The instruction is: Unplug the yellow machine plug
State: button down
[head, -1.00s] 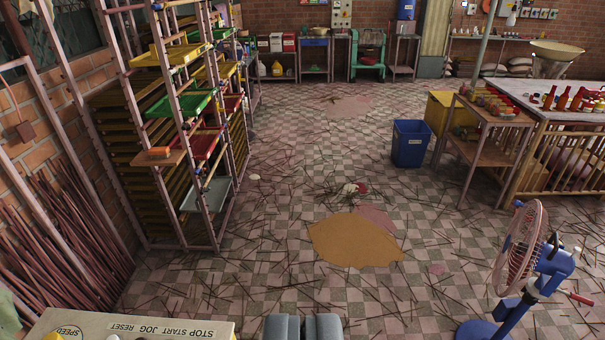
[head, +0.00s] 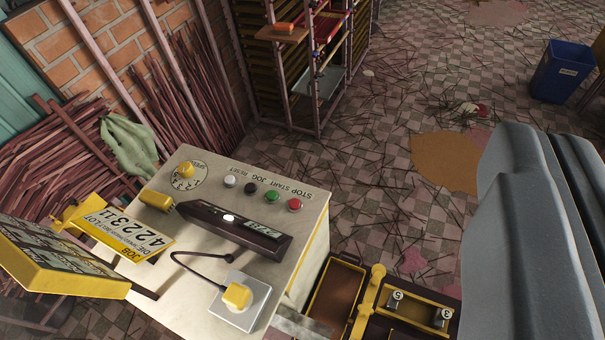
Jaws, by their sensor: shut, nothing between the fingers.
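The yellow plug (head: 237,296) sits in a white square socket plate (head: 245,312) on the top of a cream control box (head: 185,285). A thin dark cord loops from the plug towards a dark bar-shaped unit (head: 230,230) on the same panel. My gripper (head: 545,140) shows as a large grey shape at the right. Its two fingers lie side by side with nothing held. It is well to the right of the plug and apart from it.
The panel has a yellow knob (head: 185,170) and several coloured buttons. A yellow job sign (head: 125,228) and a tilted yellow-framed panel (head: 62,262) stand at the left. Yellow-edged trays (head: 340,292) are between box and gripper. Sticks litter the floor.

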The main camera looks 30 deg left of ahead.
aim_at(236, 296)
jog(key=k, duration=1.65)
jog(key=u, duration=0.4)
jog(key=i, duration=0.65)
jog(key=u, duration=0.05)
